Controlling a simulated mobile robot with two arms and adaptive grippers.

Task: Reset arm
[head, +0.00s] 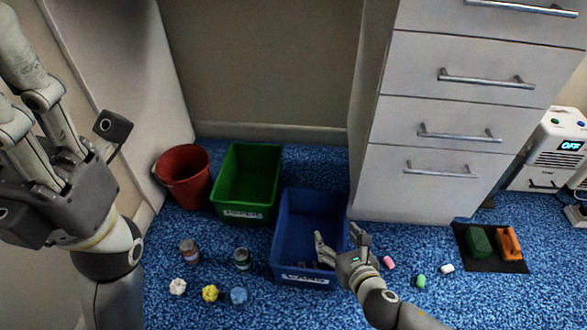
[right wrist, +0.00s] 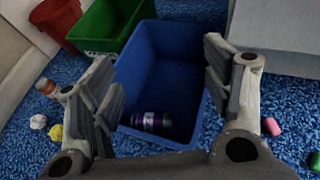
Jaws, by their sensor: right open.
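My right gripper (head: 339,239) is at the front right of the blue bin (head: 312,215) in the head view. Its fingers are spread and empty, reaching over the bin's near side. In the right wrist view the open fingers (right wrist: 158,62) frame the blue bin (right wrist: 178,65). A purple can with pale ends (right wrist: 152,121) lies on its side inside that bin, between the fingers in the picture but below them. My left arm stands raised at the left of the head view, with its gripper (head: 75,110) close to the camera. Part of it is cut off, and its opening is unclear.
A green bin (head: 247,180) and red bucket (head: 184,176) stand left of the blue bin. Jars (head: 190,251) and crumpled balls (head: 210,293) lie in front. Small pieces (head: 420,281) and a black mat (head: 472,262) lie right. White drawers (head: 430,150) stand behind my right gripper.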

